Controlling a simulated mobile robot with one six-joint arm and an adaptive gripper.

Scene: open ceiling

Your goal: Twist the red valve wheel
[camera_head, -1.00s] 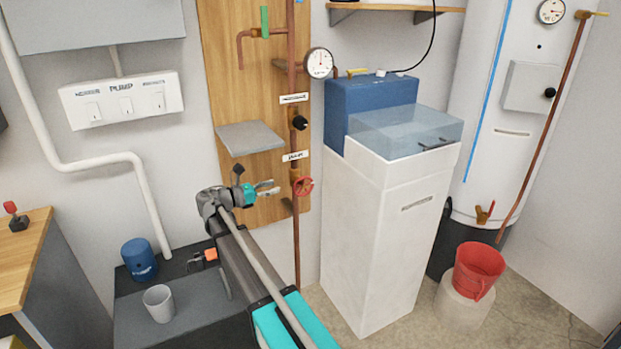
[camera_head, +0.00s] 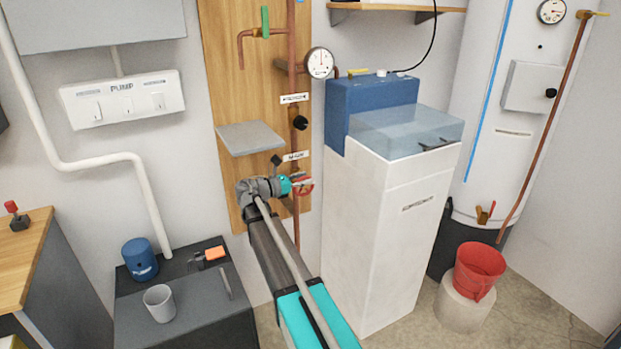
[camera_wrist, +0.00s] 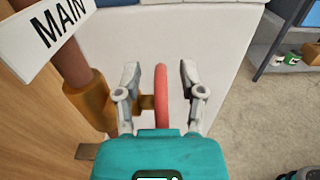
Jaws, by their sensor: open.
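The red valve wheel (camera_wrist: 161,95) shows edge-on in the wrist view, joined by a brass stem to the valve body (camera_wrist: 92,102) on the copper pipe (camera_wrist: 62,50). My gripper (camera_wrist: 162,85) is open, with one finger on each side of the wheel's rim. A gap shows between the rim and each finger. In the head view my gripper (camera_head: 303,184) is at the wheel (camera_head: 307,188), which is mostly hidden behind it.
A "MAIN" label (camera_wrist: 52,22) sits on the pipe above the valve. A white cabinet (camera_head: 400,230) stands close on the right. A grey shelf plate (camera_head: 250,138) juts from the wooden board above my arm. A grey cup (camera_head: 159,303) stands on the dark box at lower left.

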